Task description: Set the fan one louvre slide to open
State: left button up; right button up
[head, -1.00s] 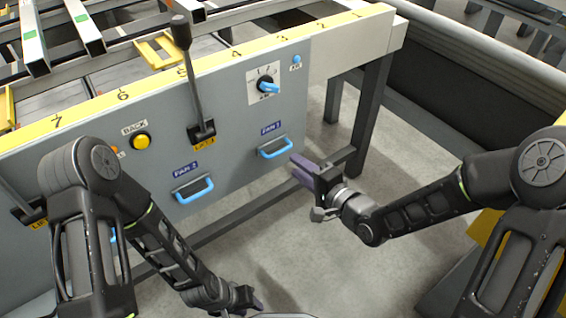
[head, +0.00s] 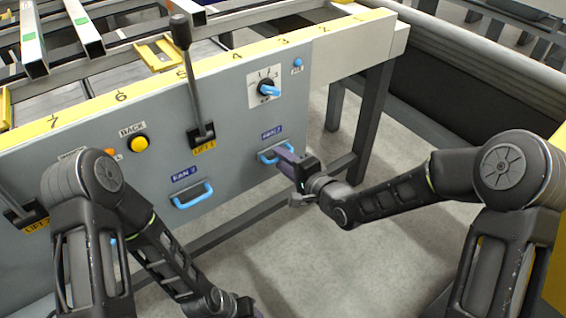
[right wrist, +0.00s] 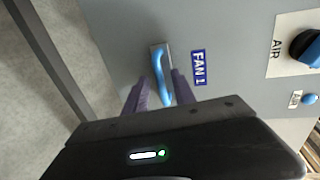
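The fan one louvre slide shows as a blue handle (head: 268,156) on the grey panel, below the FAN 1 label. In the right wrist view the same handle (right wrist: 160,75) lies between the two purple fingers of my right gripper (right wrist: 160,92). The fingers are apart, one on each side of the handle, with a gap visible on the left; whether the right finger touches is unclear. In the head view my right gripper (head: 287,154) covers the handle's right end. My left gripper (head: 248,308) is low at the bottom edge, its fingers partly cut off.
The FAN 2 handle (head: 192,195) is to the left on the same panel. A rotary AIR knob (head: 269,91), a small blue button (head: 298,62), a yellow BACK button (head: 138,144) and a tall lift lever (head: 191,85) also stand out. A dark table leg (head: 368,120) is to the right.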

grip_shut()
dwell(0.3)
dwell(1.2)
